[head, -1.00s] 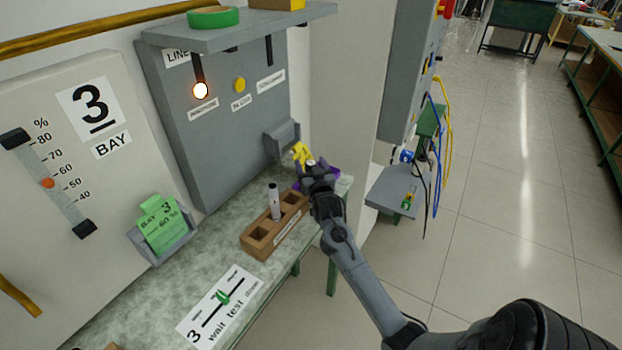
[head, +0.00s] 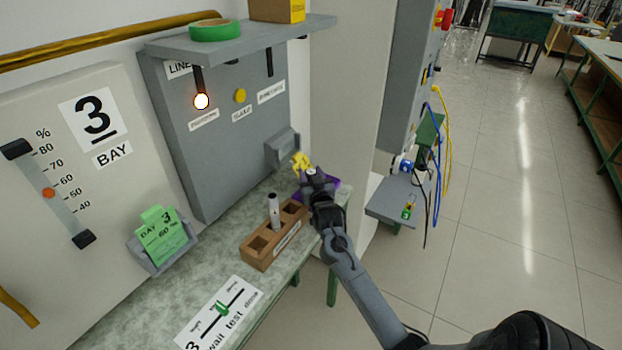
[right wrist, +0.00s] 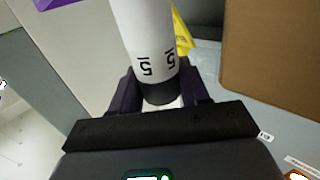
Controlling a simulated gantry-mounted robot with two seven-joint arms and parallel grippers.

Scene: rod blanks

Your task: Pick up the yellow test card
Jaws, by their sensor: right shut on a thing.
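A yellow piece (head: 302,161), which looks like the yellow test card, shows just past my right gripper, below the grey holder on the panel. Its face is too small to read. In the right wrist view a yellow edge (right wrist: 183,32) shows behind a white rod, mostly hidden by it. My right gripper (head: 313,177) is at the far end of the bench. In the right wrist view its fingers are shut on the white rod (right wrist: 146,40), which has a dark end and black marks with a 5. My left gripper is not in view.
A wooden rack (head: 262,259) on the bench holds one white rod (head: 273,208). The grey holder (head: 283,148) is on the panel. A green card (head: 162,238) stands in another holder at left. A brown block (right wrist: 275,65) is close in the wrist view.

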